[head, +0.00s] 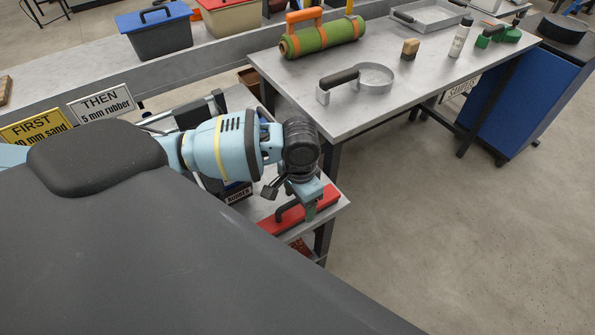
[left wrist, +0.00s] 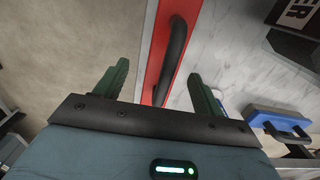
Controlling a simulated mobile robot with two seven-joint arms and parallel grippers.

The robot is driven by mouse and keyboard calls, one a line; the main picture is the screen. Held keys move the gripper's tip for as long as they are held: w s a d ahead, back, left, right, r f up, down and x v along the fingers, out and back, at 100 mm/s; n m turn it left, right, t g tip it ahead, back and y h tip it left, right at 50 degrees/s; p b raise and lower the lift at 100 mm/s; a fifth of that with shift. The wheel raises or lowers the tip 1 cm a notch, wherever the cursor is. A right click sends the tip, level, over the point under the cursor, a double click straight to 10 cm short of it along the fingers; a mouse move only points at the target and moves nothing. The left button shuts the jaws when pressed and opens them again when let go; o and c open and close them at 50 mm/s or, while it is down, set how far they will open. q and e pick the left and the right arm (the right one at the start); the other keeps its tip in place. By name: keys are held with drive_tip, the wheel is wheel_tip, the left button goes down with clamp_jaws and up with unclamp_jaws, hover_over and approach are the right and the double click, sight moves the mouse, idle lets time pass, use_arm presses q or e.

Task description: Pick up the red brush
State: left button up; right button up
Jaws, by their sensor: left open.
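The red brush (head: 325,203) is a long red block with a dark bar handle on top. It lies on the low grey table near that table's right end, partly hidden by my left gripper in the head view. In the left wrist view the red brush (left wrist: 152,62) runs between the fingertips, with its black handle (left wrist: 176,52) uppermost. My left gripper (left wrist: 160,80) is open, one green finger on each side of the brush. In the head view my left gripper (head: 308,207) is just above the brush; I cannot tell whether the fingers touch it. My right gripper is not in view.
A blue block with a dark handle (left wrist: 280,120) lies to the right in the left wrist view. A labelled dark box (head: 236,193) stands beside my arm. The larger table (head: 330,115) behind holds a green roll (head: 322,38) and tools. Open floor (head: 440,240) lies right.

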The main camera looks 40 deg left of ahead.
sight(296, 210)
use_arm(q)
drive_tip(key=f, duration=0.4)
drive_tip(key=shift+s+a, duration=0.15)
drive_tip(key=shift+a, duration=0.25)
drive_tip(key=shift+f, duration=0.55)
drive_tip(key=c, duration=1.1)
